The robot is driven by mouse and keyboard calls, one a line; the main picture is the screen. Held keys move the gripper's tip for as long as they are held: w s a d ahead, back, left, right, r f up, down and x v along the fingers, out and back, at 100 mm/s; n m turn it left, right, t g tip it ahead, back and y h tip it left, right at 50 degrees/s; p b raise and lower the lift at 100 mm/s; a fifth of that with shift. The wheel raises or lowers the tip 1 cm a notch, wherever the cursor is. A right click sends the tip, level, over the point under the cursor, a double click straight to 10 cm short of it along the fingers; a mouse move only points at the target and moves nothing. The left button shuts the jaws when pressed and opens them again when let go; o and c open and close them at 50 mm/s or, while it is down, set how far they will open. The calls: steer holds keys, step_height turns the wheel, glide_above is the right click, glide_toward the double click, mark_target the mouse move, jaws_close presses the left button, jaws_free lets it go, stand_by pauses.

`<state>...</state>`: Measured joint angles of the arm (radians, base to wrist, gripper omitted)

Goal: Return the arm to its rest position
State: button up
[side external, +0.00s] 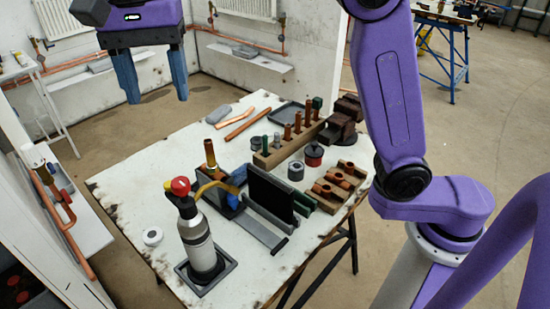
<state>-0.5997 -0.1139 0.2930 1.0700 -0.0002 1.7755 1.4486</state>
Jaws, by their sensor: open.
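My gripper (152,80) hangs in the air at the upper left, above the far left part of the scene. Its two blue fingers point down and stand apart, with nothing between them. It is well above and behind the white work table (130,185). My purple arm links show at the right, and the part joining them to the gripper is outside the picture.
Radiators (250,8) and copper pipes line the walls. The table's left corner is clear.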

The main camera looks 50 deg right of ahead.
steer(key=s+d+f+n, duration=1)
steer(key=s+d, duration=0.1)
steer(key=d, duration=0.2)
steer(key=s+d+f+n, duration=1)
steer(key=s+d+n, duration=0.1)
steer(key=d, duration=0.2)
steer(key=shift+s+d+f, duration=0.15)
steer(key=shift+s, duration=0.15)
